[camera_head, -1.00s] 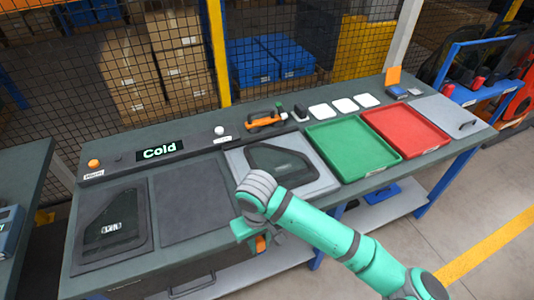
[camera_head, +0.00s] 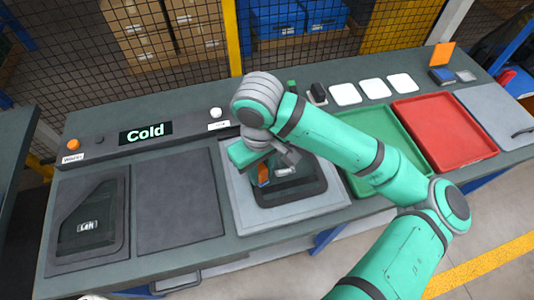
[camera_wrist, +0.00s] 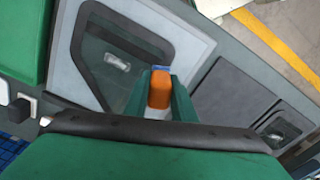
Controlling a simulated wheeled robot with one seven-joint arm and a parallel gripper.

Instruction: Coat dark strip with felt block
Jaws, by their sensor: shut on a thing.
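My gripper (camera_head: 264,179) is shut on a small orange block (camera_wrist: 159,90), which I take for the felt block; a bluish edge shows at its far end. A dark-rimmed window panel (camera_head: 288,193) lies on a light grey mat (camera_head: 240,212). The dark strip seems to be the black band (camera_wrist: 76,48) around the panel's glass. In the head view my gripper is over the left part of this panel, and my arm hides some of it. I cannot tell whether the block touches the band.
A lit "Cold" sign (camera_head: 146,133) stands at the back left. A similar panel (camera_head: 87,222) lies far left, beside an empty dark mat (camera_head: 178,200). Green (camera_head: 352,187) and red (camera_head: 445,132) trays lie right. A mesh fence stands behind the bench.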

